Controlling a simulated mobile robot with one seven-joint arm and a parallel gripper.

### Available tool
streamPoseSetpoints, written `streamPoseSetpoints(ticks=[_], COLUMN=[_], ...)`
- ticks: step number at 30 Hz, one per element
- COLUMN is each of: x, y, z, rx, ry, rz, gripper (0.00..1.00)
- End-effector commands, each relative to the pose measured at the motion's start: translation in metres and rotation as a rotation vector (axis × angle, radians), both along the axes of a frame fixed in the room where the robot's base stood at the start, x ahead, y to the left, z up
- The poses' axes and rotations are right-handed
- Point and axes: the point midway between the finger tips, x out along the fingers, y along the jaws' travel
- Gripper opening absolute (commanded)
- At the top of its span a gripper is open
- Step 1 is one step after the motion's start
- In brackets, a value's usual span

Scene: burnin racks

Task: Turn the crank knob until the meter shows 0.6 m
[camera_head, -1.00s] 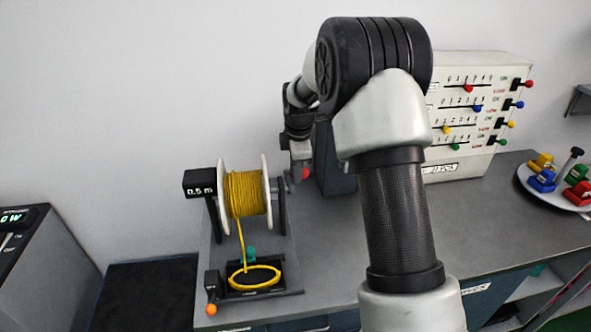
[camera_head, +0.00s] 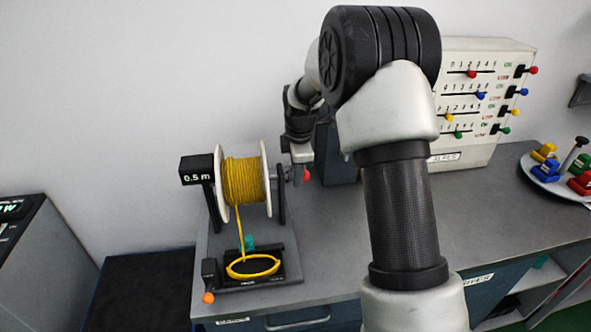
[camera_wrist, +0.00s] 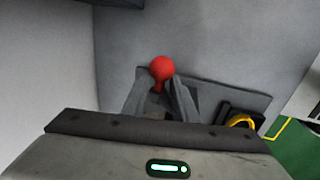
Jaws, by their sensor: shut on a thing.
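The red crank knob (camera_head: 305,174) is at the right side of the cable reel. In the wrist view the knob (camera_wrist: 162,68) sits between the fingertips of my gripper (camera_wrist: 160,88), which is shut on it. The reel (camera_head: 242,180) carries yellow cable and stands upright between its supports. The black meter (camera_head: 196,169) at its left reads 0.5 m. Yellow cable runs down from the reel to a loop (camera_head: 252,267) on a black tray in front. My arm hides part of the crank side in the head view.
An orange-knobbed lever (camera_head: 208,297) stands at the tray's left. A panel with coloured sliders (camera_head: 470,90) and a plate of coloured blocks (camera_head: 540,168) are at the right. A dark mat (camera_head: 145,290) lies left of the reel. The counter (camera_head: 480,220) right of my arm is clear.

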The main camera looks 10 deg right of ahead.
Motion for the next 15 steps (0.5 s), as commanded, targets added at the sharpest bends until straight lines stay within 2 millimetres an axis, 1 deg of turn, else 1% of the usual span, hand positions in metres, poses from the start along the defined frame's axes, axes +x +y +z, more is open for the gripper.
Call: streamPoseSetpoints(ticks=[1, 10, 15], x=[-0.0029, -0.0022, -0.006], y=[-0.0041, -0.0041, -0.0043], z=[-0.0012, 0.0012, -0.0022], rx=[-0.004, -0.004, -0.004], ry=[0.004, 0.0, -0.001], rz=[-0.005, -0.005, -0.005], gripper=[0.04, 0.04, 0.04])
